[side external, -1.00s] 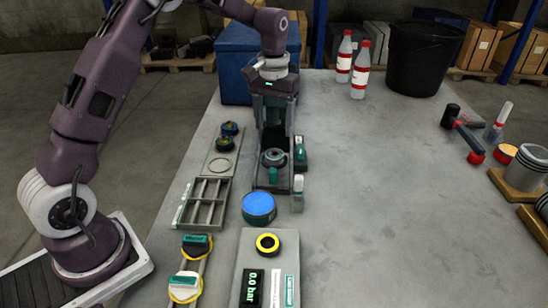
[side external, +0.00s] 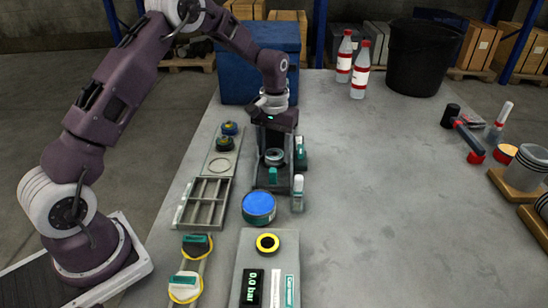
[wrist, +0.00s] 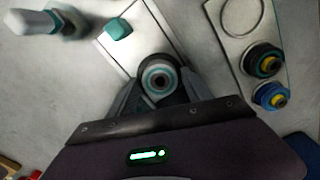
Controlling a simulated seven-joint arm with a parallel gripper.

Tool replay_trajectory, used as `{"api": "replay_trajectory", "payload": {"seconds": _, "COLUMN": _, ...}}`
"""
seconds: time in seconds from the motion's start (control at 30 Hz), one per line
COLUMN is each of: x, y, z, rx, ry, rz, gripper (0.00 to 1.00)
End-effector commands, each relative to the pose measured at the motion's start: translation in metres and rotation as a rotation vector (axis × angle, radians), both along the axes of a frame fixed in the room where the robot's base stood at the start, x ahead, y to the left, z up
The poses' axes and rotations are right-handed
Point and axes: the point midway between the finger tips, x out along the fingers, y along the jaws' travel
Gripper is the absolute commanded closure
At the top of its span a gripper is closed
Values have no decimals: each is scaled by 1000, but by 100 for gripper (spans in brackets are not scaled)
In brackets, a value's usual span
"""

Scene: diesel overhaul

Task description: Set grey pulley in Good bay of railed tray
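The grey pulley (side external: 274,157), a ringed disc with a teal band, sits on a dark stand (side external: 258,180) in the middle of the table. It also shows in the wrist view (wrist: 158,78). My gripper (side external: 273,150) is pointing down just above and around the pulley. In the wrist view my gripper (wrist: 160,82) has its two fingers apart, one on each side of the pulley, and I see no firm contact. The grey divided tray (side external: 207,203) with raised walls stands left of the stand. Its visible bays look empty, and I cannot read which is Good.
A blue bin (side external: 255,65) stands behind. The table's right middle is clear.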

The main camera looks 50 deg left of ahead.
Motion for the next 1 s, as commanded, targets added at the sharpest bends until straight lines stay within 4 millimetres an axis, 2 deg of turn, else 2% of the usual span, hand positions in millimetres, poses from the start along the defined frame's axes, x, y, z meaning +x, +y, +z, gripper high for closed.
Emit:
{"api": "replay_trajectory", "payload": {"seconds": 0.03, "x": 0, "y": 0, "z": 0, "rx": 0, "ry": 0, "rz": 0, "gripper": 54}}
{"api": "replay_trajectory", "payload": {"seconds": 0.23, "x": 0, "y": 0, "z": 0, "rx": 0, "ry": 0, "rz": 0, "gripper": 92}}
{"api": "replay_trajectory", "payload": {"seconds": 0.37, "x": 1, "y": 0, "z": 5, "rx": 0, "ry": -2, "rz": 0, "gripper": 92}}
{"api": "replay_trajectory", "payload": {"seconds": 0.83, "x": 1, "y": 0, "z": 41, "rx": 1, "ry": -3, "rz": -1, "gripper": 92}}
{"api": "replay_trajectory", "payload": {"seconds": 1.0, "x": 0, "y": 0, "z": 46, "rx": 1, "ry": -2, "rz": -1, "gripper": 92}}
